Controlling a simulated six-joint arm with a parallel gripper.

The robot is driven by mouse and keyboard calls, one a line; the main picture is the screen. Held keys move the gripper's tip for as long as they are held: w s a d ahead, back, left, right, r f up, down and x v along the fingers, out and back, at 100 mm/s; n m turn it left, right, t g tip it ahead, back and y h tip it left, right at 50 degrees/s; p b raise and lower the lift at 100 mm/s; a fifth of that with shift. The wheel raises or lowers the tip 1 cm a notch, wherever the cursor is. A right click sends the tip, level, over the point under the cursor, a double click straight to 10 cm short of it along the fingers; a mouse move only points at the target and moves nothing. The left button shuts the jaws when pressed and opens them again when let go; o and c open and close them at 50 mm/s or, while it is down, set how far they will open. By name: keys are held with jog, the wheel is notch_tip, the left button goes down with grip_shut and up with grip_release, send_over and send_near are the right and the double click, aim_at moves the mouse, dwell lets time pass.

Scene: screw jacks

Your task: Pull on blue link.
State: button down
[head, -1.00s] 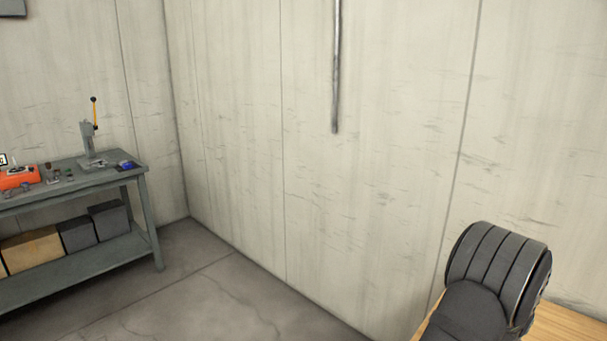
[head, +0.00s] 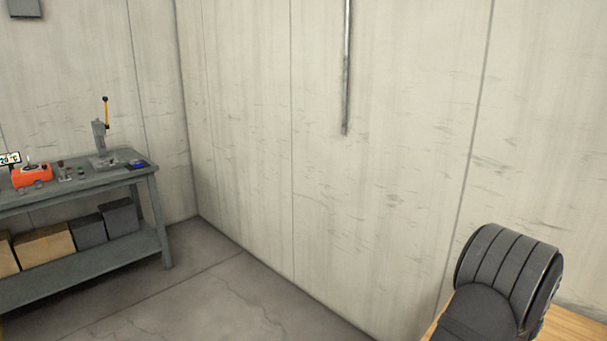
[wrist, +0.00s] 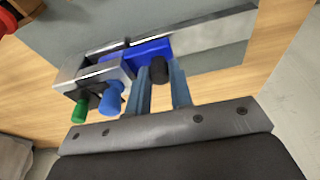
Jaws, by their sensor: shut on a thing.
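In the wrist view, the blue link (wrist: 150,49) is a blue piece set across a grey metal rail. A short black knob (wrist: 159,72) sticks out of it toward me. My gripper (wrist: 160,88) has its two grey-blue fingers on either side of this knob, shut on it. Left of the fingers, a blue cylinder (wrist: 112,98) and a green cylinder (wrist: 80,109) stick out of a metal block (wrist: 92,70). The gripper and the blue link do not show in the head view.
The metal parts lie over a grey mat (wrist: 150,25) on a wooden table (wrist: 285,40). An orange-red item sits at the wrist view's top left corner. In the head view, a grey workbench (head: 75,187) with a lever press (head: 102,140) stands far left. Open floor lies between.

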jog(key=c, duration=1.5)
grip_release()
jog(key=shift+r, duration=3.55)
jog(key=shift+f, duration=0.15)
notch_tip(320, 180, down, 7)
jog(key=shift+r, duration=0.1)
jog(key=shift+s+d, duration=0.15)
